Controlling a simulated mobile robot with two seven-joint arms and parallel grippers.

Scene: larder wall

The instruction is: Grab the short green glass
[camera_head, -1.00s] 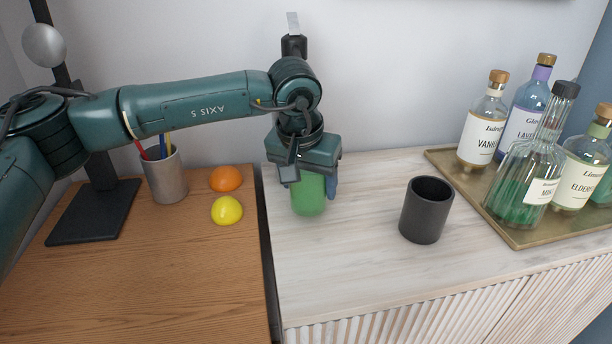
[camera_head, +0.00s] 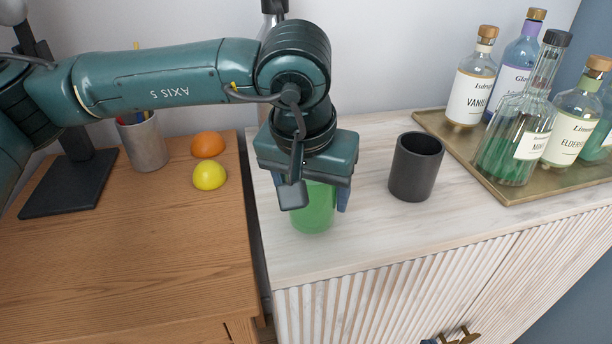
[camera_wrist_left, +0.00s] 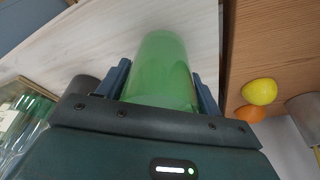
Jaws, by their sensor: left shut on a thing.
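The short green glass (camera_head: 314,212) is upright between the fingers of my left gripper (camera_head: 314,196), over the left part of the pale cabinet top. My left gripper is shut on it, one finger on each side, and its body hides the upper part of the glass. In the left wrist view the green glass (camera_wrist_left: 160,70) fills the space between the two dark blue fingers. I cannot tell for sure whether its base touches the top or is lifted. My right gripper is not in view.
A dark grey cup (camera_head: 415,168) stands right of the glass. A brass tray (camera_head: 520,190) with several bottles is at the back right. On the wooden cabinet at left are an orange (camera_head: 207,145), a lemon (camera_head: 209,176) and a pencil cup (camera_head: 143,143).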

